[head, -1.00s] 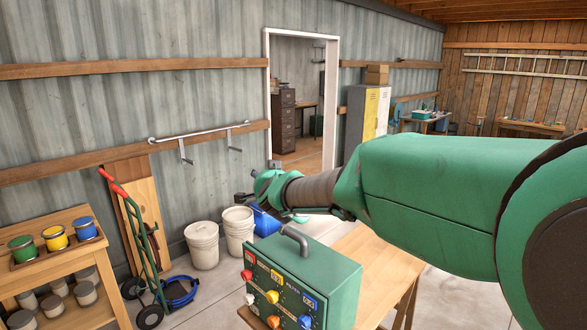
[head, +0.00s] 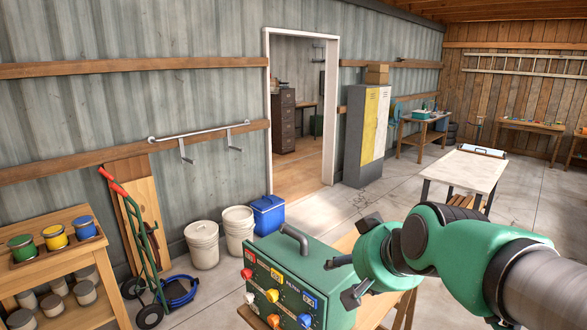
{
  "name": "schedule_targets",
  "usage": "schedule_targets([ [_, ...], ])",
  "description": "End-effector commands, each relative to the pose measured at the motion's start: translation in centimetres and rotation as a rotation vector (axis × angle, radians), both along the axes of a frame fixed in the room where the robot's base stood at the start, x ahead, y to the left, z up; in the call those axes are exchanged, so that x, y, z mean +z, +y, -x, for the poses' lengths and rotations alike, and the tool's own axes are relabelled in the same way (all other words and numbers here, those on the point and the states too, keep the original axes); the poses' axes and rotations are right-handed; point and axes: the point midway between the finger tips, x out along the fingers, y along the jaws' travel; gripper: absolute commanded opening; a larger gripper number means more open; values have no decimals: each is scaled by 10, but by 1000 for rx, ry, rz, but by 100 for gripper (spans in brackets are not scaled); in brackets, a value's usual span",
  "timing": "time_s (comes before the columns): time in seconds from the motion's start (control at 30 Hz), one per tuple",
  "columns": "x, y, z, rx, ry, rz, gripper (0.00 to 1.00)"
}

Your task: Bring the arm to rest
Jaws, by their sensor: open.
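My green arm reaches in from the lower right in the head view. My gripper (head: 343,277) is at its end, with dark fingers spread apart and pointing left. It is open and nothing shows between the fingers. It appears in front of the right side of a green control box (head: 297,275) with coloured knobs and a grey handle on top. I cannot tell whether the fingers touch the box.
The box stands on a wooden table (head: 403,303), partly hidden by my arm. A light-topped table (head: 468,170) stands behind on the right. Buckets (head: 202,245), a blue cooler (head: 268,214), a hand truck (head: 143,255) and a paint shelf (head: 55,262) are left. Floor is clear before the lockers (head: 367,135).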

Motion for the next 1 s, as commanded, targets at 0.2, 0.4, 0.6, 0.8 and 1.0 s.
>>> schedule_targets([
  [0.2, -37, -47, 86, -13, 117, 105, 52],
  [0.4, -66, -79, 149, -35, 212, 182, 52],
  [0.6, -81, -94, 179, -49, 259, 219, 52],
  [0.8, -82, -95, 182, -51, 265, 223, 52],
  [1.0, -82, -95, 182, -50, 265, 223, 52],
])
